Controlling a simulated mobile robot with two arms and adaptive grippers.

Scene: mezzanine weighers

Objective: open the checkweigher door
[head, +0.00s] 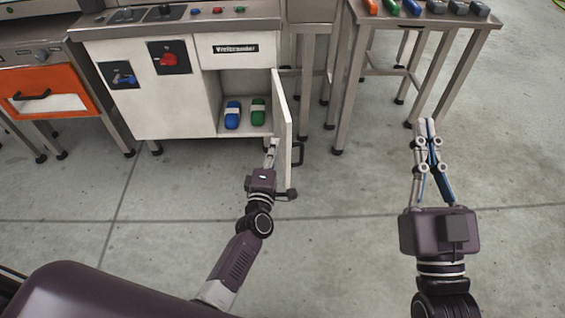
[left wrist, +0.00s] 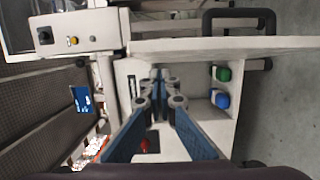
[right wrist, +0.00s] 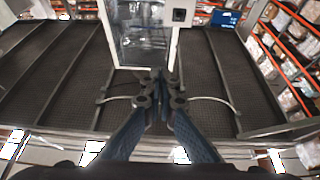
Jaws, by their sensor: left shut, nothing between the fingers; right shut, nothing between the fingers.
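The checkweigher door (head: 284,125) stands swung open, seen nearly edge-on at the right side of the white cabinet. Its dark bar handle (head: 298,154) is on the outer right face. In the left wrist view the door (left wrist: 230,47) spans the upper right, with its handle (left wrist: 238,14) above. My left gripper (head: 272,144) is shut and empty, at the door's inner side near its lower part; I cannot tell whether it touches. My right gripper (head: 426,124) is shut and empty, above open floor to the right, away from the door.
Inside the open cabinet (head: 245,88) lie a blue item (head: 232,115) and a green item (head: 258,111). A steel table (head: 425,22) with several coloured items stands at the right. An orange-fronted unit (head: 50,92) stands left. The floor in front is clear.

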